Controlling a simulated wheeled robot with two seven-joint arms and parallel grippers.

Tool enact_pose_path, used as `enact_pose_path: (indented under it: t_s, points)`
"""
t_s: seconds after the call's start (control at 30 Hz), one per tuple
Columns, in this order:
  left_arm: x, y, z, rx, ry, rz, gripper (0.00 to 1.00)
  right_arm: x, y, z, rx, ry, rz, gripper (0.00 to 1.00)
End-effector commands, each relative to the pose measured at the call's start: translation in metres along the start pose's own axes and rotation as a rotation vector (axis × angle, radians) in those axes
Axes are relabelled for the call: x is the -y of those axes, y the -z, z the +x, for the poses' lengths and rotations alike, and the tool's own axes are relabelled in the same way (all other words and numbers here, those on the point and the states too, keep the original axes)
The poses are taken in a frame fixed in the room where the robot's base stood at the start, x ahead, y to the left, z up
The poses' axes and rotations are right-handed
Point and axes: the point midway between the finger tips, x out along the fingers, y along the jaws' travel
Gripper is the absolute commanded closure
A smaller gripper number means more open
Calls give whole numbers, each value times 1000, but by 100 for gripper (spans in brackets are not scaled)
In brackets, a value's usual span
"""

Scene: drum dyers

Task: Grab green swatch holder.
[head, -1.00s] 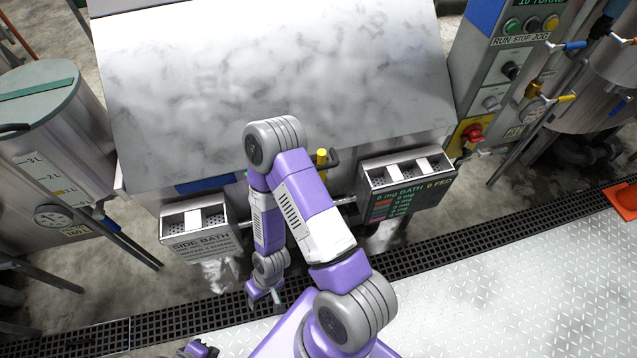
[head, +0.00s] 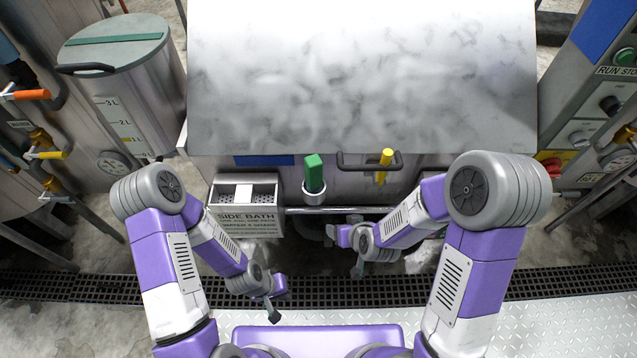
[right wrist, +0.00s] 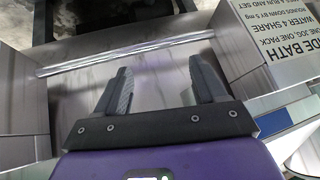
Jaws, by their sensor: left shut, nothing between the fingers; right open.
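The green swatch holder (head: 314,170) stands upright at the machine's front, with a green block-like grip above a pale round collar. My left gripper (head: 271,308) is shut and empty, low in front of the side bath box and below the green holder. My right gripper (head: 350,244) is below and a little right of the green holder, apart from it. In the right wrist view my right gripper (right wrist: 160,68) is open, with nothing between its fingers and a metal rail beyond them. The green holder does not show in that view.
A yellow-handled piece (head: 385,160) stands right of the green holder, by a dark handle (head: 352,163). The side bath box (head: 243,219) hangs at left. A rail (head: 335,210) runs below the holder. A lidded drum (head: 120,100) stands left; a control panel (head: 600,110) stands right.

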Motion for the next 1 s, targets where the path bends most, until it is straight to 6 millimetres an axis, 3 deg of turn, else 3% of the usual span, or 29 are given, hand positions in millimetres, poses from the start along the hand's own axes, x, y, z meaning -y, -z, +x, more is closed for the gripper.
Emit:
enact_pose_path:
  t_s: [0.03, 0.1, 0.2, 0.4, 0.77, 1.0]
  points:
    - [5, 1, 13, 0, 0, 0, 100, 13, 26, -8, -107, 8, -67, 30]
    - [8, 1, 20, 0, 0, 0, 100, 29, 58, -27, -232, 14, -135, 30]
    - [10, 1, 28, 0, 0, 0, 100, 50, 89, -53, -372, 27, -204, 30]
    - [12, 2, 33, 0, 0, 1, 100, 70, 115, -83, -506, 42, -256, 30]
    - [11, 2, 30, 0, 0, 1, 100, 74, 131, -64, -519, 42, -261, 30]
    - [13, 2, 36, 0, 0, 1, 100, 74, 149, -34, -518, 42, -260, 30]
